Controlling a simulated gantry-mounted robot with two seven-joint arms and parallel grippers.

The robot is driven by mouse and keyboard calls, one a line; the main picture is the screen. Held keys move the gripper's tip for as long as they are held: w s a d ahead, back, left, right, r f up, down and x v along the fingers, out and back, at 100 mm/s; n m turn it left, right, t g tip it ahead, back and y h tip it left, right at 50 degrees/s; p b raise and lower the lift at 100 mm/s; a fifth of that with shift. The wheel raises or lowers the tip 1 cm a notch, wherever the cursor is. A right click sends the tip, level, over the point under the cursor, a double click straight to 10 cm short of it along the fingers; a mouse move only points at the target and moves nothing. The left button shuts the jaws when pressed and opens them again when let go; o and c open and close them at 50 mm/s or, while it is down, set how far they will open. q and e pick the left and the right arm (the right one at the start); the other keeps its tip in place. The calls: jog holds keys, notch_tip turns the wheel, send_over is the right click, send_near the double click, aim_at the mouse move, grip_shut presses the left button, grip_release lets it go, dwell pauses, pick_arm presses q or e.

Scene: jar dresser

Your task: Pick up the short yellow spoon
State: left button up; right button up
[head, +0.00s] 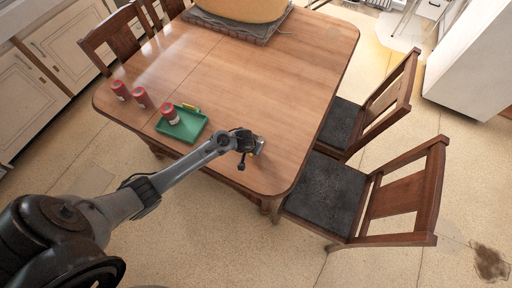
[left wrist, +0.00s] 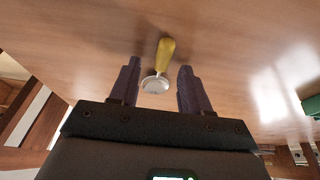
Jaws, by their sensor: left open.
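The short yellow spoon (left wrist: 166,52) lies on the wooden table in the left wrist view, with a yellow handle and a pale, shiny bowl. The bowl end points toward my gripper, and the handle points away. My left gripper (left wrist: 159,66) is open and empty, with one dark finger on each side of the spoon in the picture. I cannot tell how far above the table the fingers are. In the head view my left gripper (head: 259,146) is over the table's near right part, and I cannot make out the spoon there. My right gripper is not in view.
A green tray (head: 204,127) on the table (head: 262,85) holds a red-topped jar (head: 169,113) and a small yellow item (head: 190,107). Two more red-topped jars (head: 120,90) (head: 140,97) stand left of it. Chairs (head: 325,195) stand at the right. The table's middle is clear.

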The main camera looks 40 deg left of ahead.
pick_arm(q)
grip_shut()
jog(key=shift+r, duration=0.15)
dwell(0.4)
